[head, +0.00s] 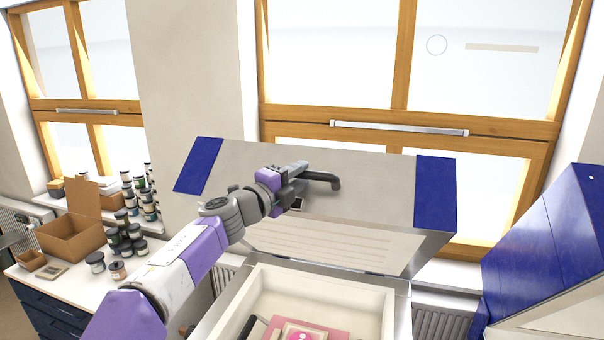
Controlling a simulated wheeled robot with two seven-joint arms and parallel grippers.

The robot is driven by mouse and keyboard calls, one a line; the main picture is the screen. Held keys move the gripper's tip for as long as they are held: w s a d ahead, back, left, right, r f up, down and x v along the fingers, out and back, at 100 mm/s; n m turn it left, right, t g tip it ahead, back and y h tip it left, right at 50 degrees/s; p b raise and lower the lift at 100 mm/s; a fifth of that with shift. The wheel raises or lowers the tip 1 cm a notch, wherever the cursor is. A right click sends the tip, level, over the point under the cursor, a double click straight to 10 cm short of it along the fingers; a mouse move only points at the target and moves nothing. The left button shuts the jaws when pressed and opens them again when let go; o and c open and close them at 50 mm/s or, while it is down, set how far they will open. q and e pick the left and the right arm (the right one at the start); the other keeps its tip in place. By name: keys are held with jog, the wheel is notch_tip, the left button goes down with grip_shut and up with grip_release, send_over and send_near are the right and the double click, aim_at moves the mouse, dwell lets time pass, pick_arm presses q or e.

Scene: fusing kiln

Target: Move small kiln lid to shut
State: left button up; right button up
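The small kiln's lid (385,190) stands open and tilted back behind the kiln body. It is grey metal with blue ends and has a pale ridged lining at its lower part. A dark bent handle (325,180) shows near the middle of the lid. The kiln body (389,308) is below, with a pale open chamber. My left gripper (300,183) is at the handle's left end, in front of the lid. Its fingers are small and partly hidden, so I cannot tell whether they grip the handle. My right gripper is out of view.
A pink piece (335,324) lies inside the chamber. A large blue panelled object (540,255) stands at the right. At the left, a counter (60,292) holds a cardboard box (70,240) and several jars (125,240). Windows are behind the lid.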

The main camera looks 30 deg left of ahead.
pick_arm(q)
jog(key=shift+w+d, duration=0.15)
jog(key=shift+w, duration=0.6)
grip_shut()
